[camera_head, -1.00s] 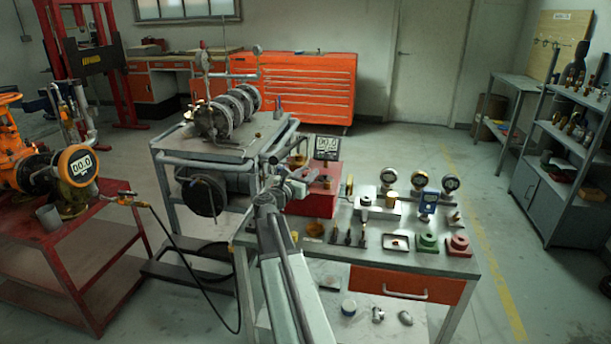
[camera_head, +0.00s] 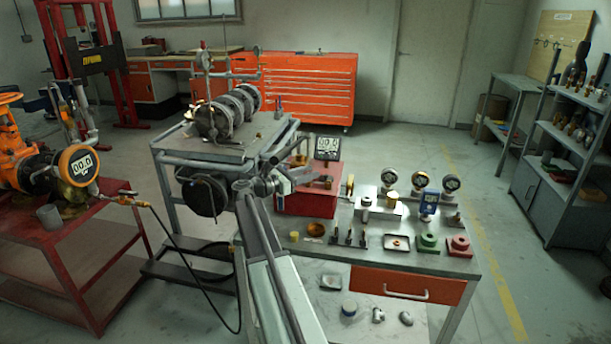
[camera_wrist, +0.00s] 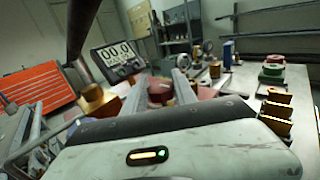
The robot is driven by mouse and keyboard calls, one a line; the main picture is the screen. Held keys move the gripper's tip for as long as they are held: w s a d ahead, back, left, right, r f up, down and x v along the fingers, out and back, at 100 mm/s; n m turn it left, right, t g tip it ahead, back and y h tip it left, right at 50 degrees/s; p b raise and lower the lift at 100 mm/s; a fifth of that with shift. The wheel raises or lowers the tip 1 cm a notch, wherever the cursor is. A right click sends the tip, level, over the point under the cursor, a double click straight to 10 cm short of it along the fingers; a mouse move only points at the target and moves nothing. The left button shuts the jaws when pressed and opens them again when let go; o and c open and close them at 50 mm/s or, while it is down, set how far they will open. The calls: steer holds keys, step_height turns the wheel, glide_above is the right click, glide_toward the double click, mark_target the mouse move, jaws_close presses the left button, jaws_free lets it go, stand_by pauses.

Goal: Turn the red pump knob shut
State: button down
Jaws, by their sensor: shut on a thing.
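The display also shows in the wrist view (camera_wrist: 117,57). My gripper (camera_head: 288,178) reaches over the box's left side. In the wrist view, the red knob (camera_wrist: 159,90) lies between the two fingers of my gripper (camera_wrist: 160,88), which is shut on it. The fingers and my wrist hide part of the knob. In the head view I cannot make the knob out clearly.
The steel workbench (camera_head: 455,262) holds several gauges, a green block (camera_head: 428,242) and a red block (camera_head: 459,245) to the right. A cart with a flanged pipe (camera_head: 225,112) stands close behind and left. An orange valve rig (camera_head: 30,165) is at far left.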

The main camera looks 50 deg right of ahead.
steer(key=shift+s+d, duration=0.15)
steer(key=shift+s, duration=0.1)
steer(key=c, duration=1)
jaws_free()
steer(key=v, duration=0.7)
steer(key=shift+a, duration=0.35)
steer(key=shift+w, duration=0.15)
